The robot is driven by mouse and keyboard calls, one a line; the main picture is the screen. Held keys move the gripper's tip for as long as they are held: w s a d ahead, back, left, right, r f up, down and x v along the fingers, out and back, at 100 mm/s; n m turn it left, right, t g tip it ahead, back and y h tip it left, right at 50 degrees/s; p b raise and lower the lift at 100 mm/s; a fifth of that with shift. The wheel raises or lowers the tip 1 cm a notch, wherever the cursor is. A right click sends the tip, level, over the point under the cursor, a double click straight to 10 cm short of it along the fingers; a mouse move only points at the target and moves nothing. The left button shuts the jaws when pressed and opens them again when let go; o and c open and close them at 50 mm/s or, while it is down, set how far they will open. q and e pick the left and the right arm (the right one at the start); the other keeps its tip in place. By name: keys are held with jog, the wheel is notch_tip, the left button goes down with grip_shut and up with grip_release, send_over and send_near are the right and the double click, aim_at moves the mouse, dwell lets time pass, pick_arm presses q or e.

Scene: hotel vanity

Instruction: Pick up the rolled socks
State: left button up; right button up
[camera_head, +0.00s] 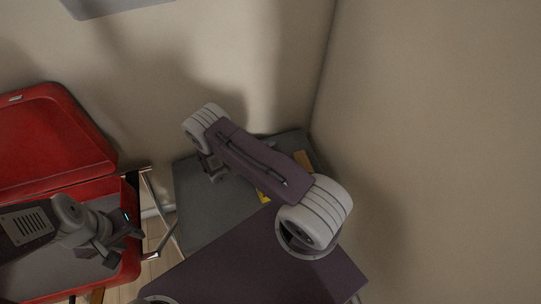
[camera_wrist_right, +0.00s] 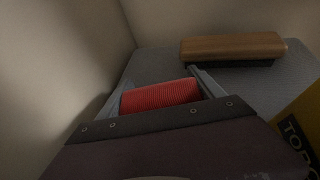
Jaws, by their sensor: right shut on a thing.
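The rolled socks (camera_wrist_right: 160,95) are a red ribbed roll in the right wrist view. They lie between the two fingers of my right gripper (camera_wrist_right: 160,82), which is shut on them. In the head view my right gripper (camera_head: 213,168) is over the dark grey surface (camera_head: 190,205), mostly covered by my own arm, and the socks are hidden there. My left gripper (camera_head: 120,240) is over the open red suitcase (camera_head: 60,190) at the left, with its fingers apart and nothing seen between them.
A wooden block-like item with a dark underside (camera_wrist_right: 235,47) lies on the grey surface. Walls stand close behind and to the right. A metal-framed stand edge (camera_head: 150,190) lies beside the suitcase.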

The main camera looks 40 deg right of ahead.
notch_tip(320, 180, up, 9)
jog(key=p, duration=0.3)
jog(key=shift+r+p, duration=0.1)
jog(key=shift+p, duration=0.3)
jog(key=shift+r, duration=0.4)
